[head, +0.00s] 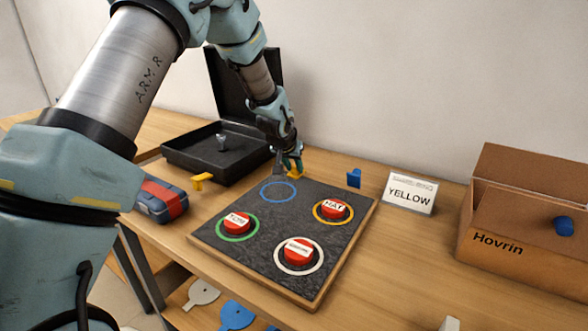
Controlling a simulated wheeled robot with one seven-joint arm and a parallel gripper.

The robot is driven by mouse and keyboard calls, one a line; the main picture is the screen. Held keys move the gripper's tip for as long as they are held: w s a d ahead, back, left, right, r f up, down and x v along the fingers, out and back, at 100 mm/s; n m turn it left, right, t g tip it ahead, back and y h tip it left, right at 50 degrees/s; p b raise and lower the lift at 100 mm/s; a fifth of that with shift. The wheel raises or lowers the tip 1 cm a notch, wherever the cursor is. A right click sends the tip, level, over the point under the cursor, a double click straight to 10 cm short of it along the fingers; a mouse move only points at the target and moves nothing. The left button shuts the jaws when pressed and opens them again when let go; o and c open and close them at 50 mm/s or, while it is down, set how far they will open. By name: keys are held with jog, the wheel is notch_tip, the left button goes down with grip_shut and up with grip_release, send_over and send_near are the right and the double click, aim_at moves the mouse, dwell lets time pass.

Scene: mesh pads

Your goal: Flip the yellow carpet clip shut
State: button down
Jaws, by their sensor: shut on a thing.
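A small yellow clip (293,173) is at the far edge of the dark mat (252,210). My gripper (287,163) reaches down to it from above and is shut on it. The fingers hide part of this clip, so I cannot tell whether its flap is up or down. Another small yellow piece (201,180) stands at the left, by the front of the open black case, apart from my gripper. A blue piece of similar size (354,178) stands beyond the mat's far right corner.
The mat bears colored rings and red labelled buttons (236,222). An open black case (172,152) stands behind left, near a blue and red box (160,200). A YELLOW sign (409,194) and a cardboard box (515,245) stand right. Table (400,265) is clear right of the mat.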

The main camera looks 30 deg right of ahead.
jog(key=c, duration=0.6)
grip_release()
jog(key=b+v, duration=0.2)
jog(key=v, duration=0.8)
jog(key=shift+s+a+r, duration=0.15)
jog(key=shift+a+r, duration=0.05)
jog(key=shift+r, duration=0.1)
